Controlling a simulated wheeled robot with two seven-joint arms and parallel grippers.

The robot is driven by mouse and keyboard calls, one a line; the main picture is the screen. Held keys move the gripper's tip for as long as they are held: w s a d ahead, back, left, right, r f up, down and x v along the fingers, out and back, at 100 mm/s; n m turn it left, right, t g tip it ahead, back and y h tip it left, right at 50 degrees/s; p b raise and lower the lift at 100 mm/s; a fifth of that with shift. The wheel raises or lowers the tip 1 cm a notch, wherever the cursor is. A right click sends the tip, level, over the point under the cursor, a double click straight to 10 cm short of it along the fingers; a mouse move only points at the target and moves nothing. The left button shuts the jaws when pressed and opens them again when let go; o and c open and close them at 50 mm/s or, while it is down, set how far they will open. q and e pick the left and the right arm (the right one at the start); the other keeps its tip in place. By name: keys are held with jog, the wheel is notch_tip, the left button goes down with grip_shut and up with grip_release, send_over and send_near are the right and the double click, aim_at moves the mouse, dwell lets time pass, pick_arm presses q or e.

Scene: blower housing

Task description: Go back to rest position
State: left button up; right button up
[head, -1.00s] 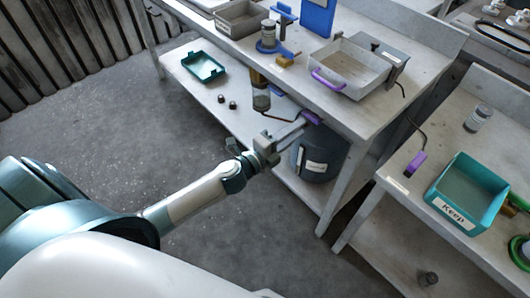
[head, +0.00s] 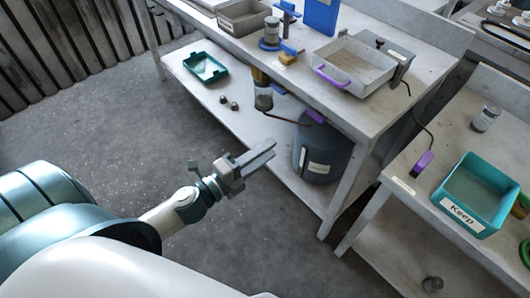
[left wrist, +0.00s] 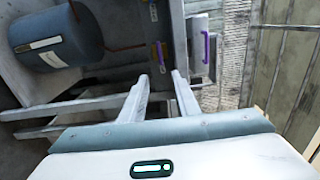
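My right gripper is in neither view.
The workbench (head: 405,108) carries a clear bin (head: 352,66) with a purple handle and a grey tray (head: 243,17). A dark canister (head: 318,150) and a teal tray (head: 206,68) are on its lower shelf. A teal "Keep" box (head: 480,190) stands right. Floor at left is clear.

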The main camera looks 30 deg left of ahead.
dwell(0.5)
pick_arm(q)
jog(key=s+a+f+n+g+y, duration=0.25)
jog(key=f+n, duration=0.35)
jog(key=f, duration=0.9)
jog(key=s+a+f+n+g+y, duration=0.1)
jog(key=s+f+n+g+y, duration=0.35)
jog(key=f, duration=0.95)
jog(key=s+d+f+n+g, duration=0.1)
jog(key=s+d+f+n, duration=0.2)
jog(key=f, duration=0.3)
jog(key=s+d+f+n+g+h, duration=0.1)
jog(key=s+d+f+n+g, duration=0.1)
jog(key=s+f, duration=0.4)
jog(key=s+d+f+n+g+h, duration=0.1)
jog(key=s+d+f+n, duration=0.3)
jog(key=f, duration=0.3)
jog(key=shift+s+f+g, duration=0.2)
jog(key=shift+s+g, duration=0.1)
jog(key=shift+s, duration=0.4)
jog(key=shift+n, duration=0.25)
